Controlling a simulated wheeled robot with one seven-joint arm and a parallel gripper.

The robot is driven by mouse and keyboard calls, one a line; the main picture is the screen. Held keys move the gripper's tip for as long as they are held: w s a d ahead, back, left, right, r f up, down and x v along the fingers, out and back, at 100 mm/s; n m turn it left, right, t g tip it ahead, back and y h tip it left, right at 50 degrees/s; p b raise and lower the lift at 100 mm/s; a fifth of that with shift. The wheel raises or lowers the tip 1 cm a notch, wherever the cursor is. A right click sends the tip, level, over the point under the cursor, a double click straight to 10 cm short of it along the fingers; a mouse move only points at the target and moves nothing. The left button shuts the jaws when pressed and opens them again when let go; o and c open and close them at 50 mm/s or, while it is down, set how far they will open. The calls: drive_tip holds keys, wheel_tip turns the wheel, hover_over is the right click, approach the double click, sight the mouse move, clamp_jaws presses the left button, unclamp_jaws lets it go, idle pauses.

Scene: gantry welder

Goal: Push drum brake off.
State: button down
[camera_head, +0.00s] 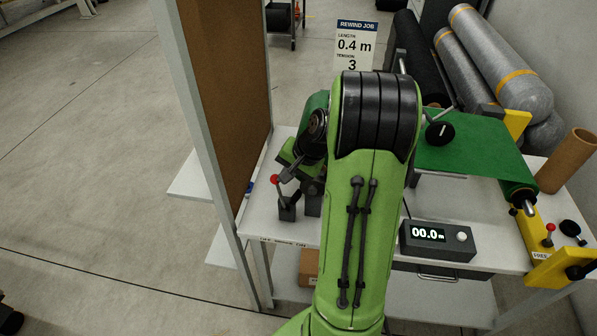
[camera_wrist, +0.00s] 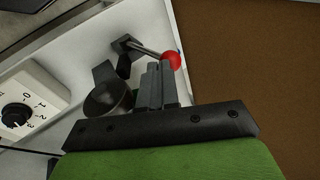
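A lever with a red ball knob (camera_head: 275,179) stands on a small black block (camera_head: 287,208) at the table's left edge; this looks like the drum brake lever. In the wrist view the red knob (camera_wrist: 175,59) is just beyond my fingertips, its metal rod running left to a dark pivot (camera_wrist: 125,48). My gripper (camera_wrist: 161,68) has its two fingers close together with nothing seen between them. In the head view my gripper (camera_head: 290,170) is beside the lever, partly behind my arm. I cannot tell whether the fingers touch the knob.
A brown panel (camera_head: 228,90) in a grey frame stands close left of the lever. A white dial box (camera_wrist: 28,100) is left in the wrist view. A counter (camera_head: 437,240) reads 00.0 m. Another red-knobbed lever (camera_head: 550,229) is at the right by green sheet (camera_head: 465,145).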

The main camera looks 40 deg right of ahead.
drive_tip(key=w+a+f+g+h+p, duration=0.1)
drive_tip(key=w+a+g+h+p, duration=0.1)
drive_tip(key=w+a+g, duration=0.1)
drive_tip(key=shift+w+a+f, duration=0.15)
drive_tip(key=shift+w+a, duration=0.55)
drive_tip(key=shift+w, duration=0.65)
